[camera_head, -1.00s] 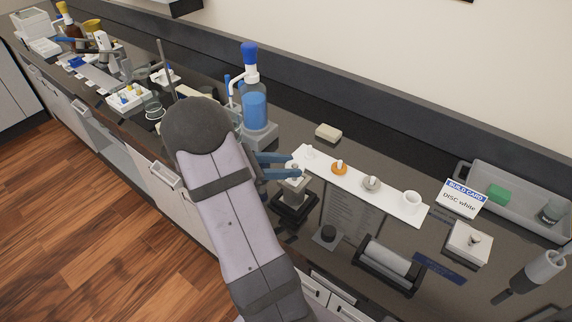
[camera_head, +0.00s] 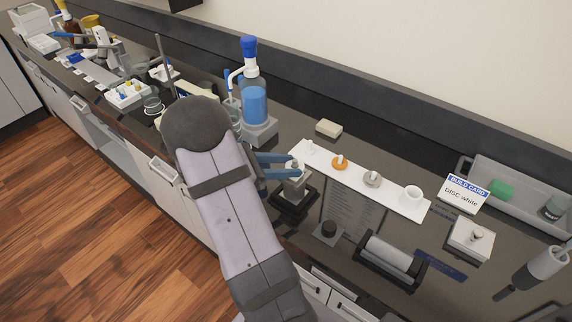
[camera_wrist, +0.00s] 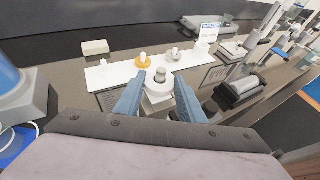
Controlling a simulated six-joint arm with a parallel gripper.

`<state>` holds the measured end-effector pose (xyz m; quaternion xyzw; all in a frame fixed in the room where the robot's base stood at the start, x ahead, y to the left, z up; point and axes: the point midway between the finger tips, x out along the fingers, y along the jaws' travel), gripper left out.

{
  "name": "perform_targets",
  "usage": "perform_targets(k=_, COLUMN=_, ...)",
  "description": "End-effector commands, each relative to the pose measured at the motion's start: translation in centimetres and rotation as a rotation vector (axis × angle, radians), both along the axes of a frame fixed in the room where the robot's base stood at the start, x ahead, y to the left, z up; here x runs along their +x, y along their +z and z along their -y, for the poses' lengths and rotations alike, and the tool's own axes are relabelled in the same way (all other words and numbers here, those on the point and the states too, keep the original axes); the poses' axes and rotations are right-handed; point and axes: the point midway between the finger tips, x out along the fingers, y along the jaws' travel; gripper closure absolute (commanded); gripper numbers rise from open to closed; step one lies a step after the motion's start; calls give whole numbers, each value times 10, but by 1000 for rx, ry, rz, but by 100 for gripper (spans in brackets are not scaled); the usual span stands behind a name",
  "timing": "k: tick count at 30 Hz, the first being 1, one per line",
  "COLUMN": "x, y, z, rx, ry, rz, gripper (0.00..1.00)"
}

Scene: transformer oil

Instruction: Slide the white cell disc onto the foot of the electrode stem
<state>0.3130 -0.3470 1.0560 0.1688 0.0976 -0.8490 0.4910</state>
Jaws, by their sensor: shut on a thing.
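My gripper (camera_wrist: 160,92) has its two blue fingers shut on the white disc (camera_wrist: 151,91), which appears between them in the wrist view. A grey upright stem top (camera_wrist: 159,75) shows in the middle of the disc, so the disc looks to be around the stem; how far down it sits is hidden. In the head view the gripper (camera_head: 297,165) is over a pale block (camera_head: 292,188) on a black stand (camera_head: 291,205). My arm and fingers hide part of this.
A white strip (camera_head: 390,199) behind holds a bare-looking white peg (camera_head: 309,148), an orange disc (camera_head: 340,163), a grey disc (camera_head: 372,180) and a white cup (camera_head: 412,194). A card (camera_head: 464,194) reads "DISC white". A blue-liquid bottle (camera_head: 254,105) stands left; a roller (camera_head: 389,256) right.

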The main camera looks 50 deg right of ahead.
Motion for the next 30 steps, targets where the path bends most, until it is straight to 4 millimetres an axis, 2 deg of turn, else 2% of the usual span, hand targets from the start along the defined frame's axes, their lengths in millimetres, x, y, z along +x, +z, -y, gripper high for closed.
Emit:
perform_targets(k=24, x=0, y=-19, z=0, rx=0, ry=0, rz=0, gripper=85)
perform_targets(k=25, x=0, y=-19, z=0, rx=0, ry=0, rz=0, gripper=62)
perform_targets(k=27, x=0, y=-18, z=0, rx=0, ry=0, rz=0, gripper=45)
perform_targets(k=30, x=0, y=-18, z=0, rx=0, ry=0, rz=0, gripper=42)
